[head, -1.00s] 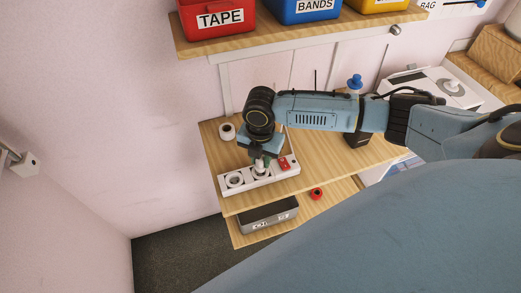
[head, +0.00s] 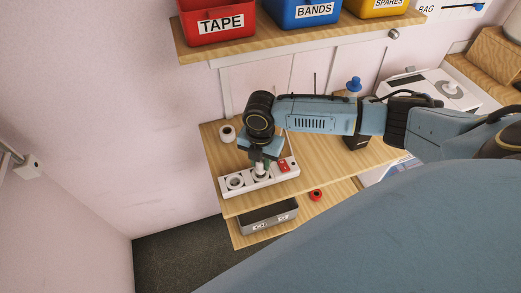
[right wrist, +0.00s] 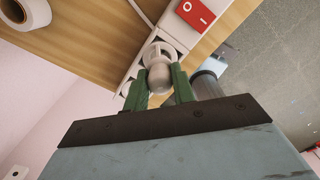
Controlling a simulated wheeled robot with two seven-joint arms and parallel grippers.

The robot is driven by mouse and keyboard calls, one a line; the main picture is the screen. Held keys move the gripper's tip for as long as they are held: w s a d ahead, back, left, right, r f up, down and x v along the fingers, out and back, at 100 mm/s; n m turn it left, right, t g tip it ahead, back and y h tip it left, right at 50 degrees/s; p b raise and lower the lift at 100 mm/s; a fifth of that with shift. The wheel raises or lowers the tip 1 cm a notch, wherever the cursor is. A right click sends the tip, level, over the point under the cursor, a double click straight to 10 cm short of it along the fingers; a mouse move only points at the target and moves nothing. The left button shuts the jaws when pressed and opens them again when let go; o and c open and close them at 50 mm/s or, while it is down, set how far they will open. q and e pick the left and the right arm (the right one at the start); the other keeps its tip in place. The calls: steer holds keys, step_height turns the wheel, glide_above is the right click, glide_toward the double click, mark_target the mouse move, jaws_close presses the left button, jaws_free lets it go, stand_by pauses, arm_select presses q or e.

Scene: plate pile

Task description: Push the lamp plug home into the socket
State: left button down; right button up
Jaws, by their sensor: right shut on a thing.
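The white lamp plug (head: 260,170) is between the green fingers of my right gripper (head: 259,163), which is shut on it. The plug is over the middle part of the white socket strip (head: 247,189), at a round socket. In the right wrist view the plug (right wrist: 159,76) overlaps the round socket (right wrist: 157,50), with a green finger of the right gripper (right wrist: 160,88) on each side. How deep the plug sits cannot be told. An empty round socket (head: 235,182) is to its left. My left gripper is not in view.
A red switch (head: 284,167) is on the strip, right of the plug. A white roll (head: 227,133) stands behind the strip on the wooden shelf (head: 330,172). Labelled bins stand above.

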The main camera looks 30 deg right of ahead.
steer(key=shift+f+b, duration=0.75)
steer(key=shift+f, duration=0.7)
steer(key=o, duration=1.1)
steer(key=shift+r, duration=0.1)
steer(key=shift+c, duration=0.2)
steer(key=shift+r, duration=0.1)
step_height(320, 180, up, 13)
steer(key=shift+p, duration=0.45)
